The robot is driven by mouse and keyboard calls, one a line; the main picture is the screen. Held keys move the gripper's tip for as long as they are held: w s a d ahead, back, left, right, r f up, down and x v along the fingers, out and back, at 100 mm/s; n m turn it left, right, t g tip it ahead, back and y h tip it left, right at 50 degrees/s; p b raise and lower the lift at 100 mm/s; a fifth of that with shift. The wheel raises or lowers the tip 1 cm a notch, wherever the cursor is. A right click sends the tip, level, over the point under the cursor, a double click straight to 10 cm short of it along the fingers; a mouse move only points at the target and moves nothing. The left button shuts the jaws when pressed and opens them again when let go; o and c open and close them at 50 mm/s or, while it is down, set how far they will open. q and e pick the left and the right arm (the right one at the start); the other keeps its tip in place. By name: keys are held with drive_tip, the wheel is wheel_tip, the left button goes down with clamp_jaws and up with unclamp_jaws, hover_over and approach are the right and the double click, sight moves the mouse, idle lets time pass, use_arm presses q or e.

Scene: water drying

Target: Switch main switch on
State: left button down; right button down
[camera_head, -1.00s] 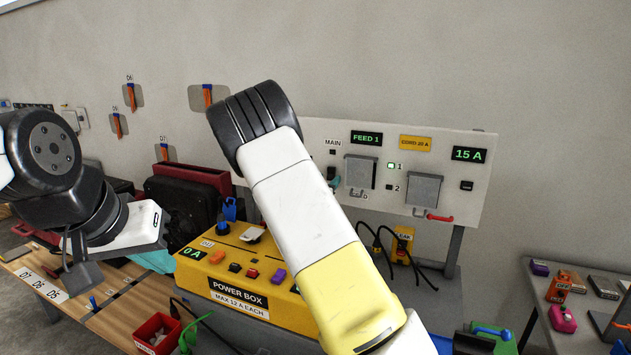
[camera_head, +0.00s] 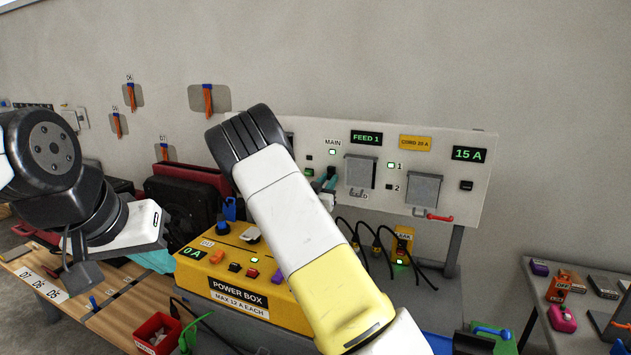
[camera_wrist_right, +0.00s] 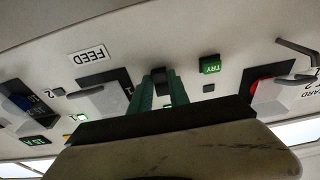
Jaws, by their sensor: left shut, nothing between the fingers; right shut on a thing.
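The panel (camera_head: 460,195) on the wall carries the main switch, below the MAIN label and a lit green lamp (camera_head: 332,152). My right gripper (camera_head: 328,181) is at this switch, partly hidden by my right arm in the head view. In the right wrist view, my right gripper's green fingers (camera_wrist_right: 160,95) are shut on the dark main switch handle (camera_wrist_right: 158,74). The handle's exact position is mostly hidden. My left gripper (camera_head: 80,277) is shut and empty at the left, above the wooden bench and away from the panel.
The yellow power box (camera_head: 225,282) stands below the panel, showing 0 A. Two grey covers, one of them here (camera_head: 423,189), and a red handle (camera_head: 440,218) are on the panel. Black cables (camera_head: 378,245) hang below. A side table (camera_head: 545,320) with small items stands at right.

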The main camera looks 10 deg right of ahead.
drive_tip(key=shift+f+t+h, duration=0.15)
drive_tip(key=shift+t+h, duration=0.25)
drive_tip(key=shift+t, duration=0.1)
drive_tip(key=c, duration=1.2)
unclamp_jaws()
drive_tip(key=shift+c, duration=0.2)
drive_tip(key=v, duration=0.7)
drive_tip(key=shift+s+a, duration=0.2)
drive_tip(key=shift+s, duration=0.1)
drive_tip(key=shift+f, duration=0.1)
